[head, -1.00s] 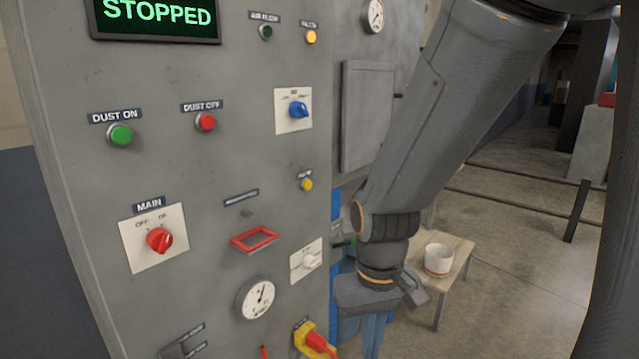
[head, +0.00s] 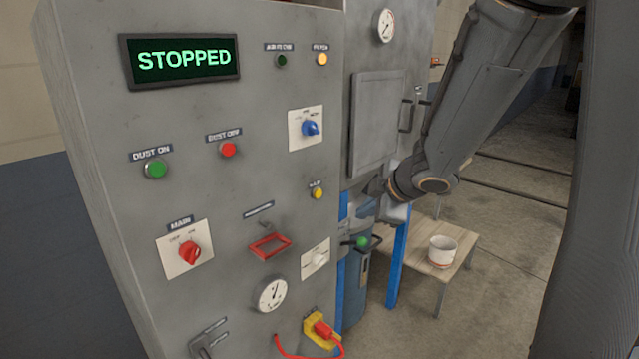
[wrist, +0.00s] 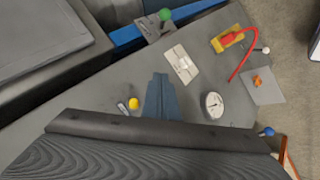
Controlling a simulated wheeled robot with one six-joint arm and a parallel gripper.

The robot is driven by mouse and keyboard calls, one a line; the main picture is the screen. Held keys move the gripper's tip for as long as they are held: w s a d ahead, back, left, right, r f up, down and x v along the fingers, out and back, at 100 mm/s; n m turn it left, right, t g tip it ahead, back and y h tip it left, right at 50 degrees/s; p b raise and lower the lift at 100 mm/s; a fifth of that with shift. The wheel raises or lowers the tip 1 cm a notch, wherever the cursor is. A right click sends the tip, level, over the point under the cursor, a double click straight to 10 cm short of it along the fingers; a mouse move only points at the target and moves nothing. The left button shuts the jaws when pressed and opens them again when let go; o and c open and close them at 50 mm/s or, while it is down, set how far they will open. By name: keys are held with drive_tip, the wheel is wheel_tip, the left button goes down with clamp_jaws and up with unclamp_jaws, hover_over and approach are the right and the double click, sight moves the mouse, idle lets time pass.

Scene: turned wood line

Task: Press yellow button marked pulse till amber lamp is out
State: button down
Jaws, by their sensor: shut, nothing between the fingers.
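The yellow button (head: 317,193) is small and round, under a dark label on the right side of the grey panel (head: 205,120). It also shows in the wrist view (wrist: 134,104). An amber lamp (head: 321,59) at the panel's top right looks bright, as if lit; its label is too blurred to read surely. My gripper (wrist: 161,80) is shut and empty, its blue fingers over the panel in the wrist view, to the right of the yellow button and apart from it in the picture.
A blue selector (head: 310,129) is above the button and a white switch (head: 316,258) below it. A gauge (head: 272,294) and a yellow connector (head: 321,331) with a red cable are lower. A green display (head: 185,60) reads STOPPED. A bench (head: 443,244) with a white pot stands right.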

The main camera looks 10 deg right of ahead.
sight(318, 194)
drive_tip(key=shift+s+a+r+n+y+p, duration=0.3)
drive_tip(key=shift+a+r+n+y, duration=0.35)
drive_tip(key=shift+n, duration=0.45)
drive_tip(key=w+a, duration=0.5)
drive_tip(key=w, duration=0.2)
drive_tip(key=shift+w+a, duration=0.15)
drive_tip(key=shift+w, duration=0.05)
idle(1.7)
drive_tip(key=shift+w+a, duration=0.15)
drive_tip(key=shift+w, duration=0.1)
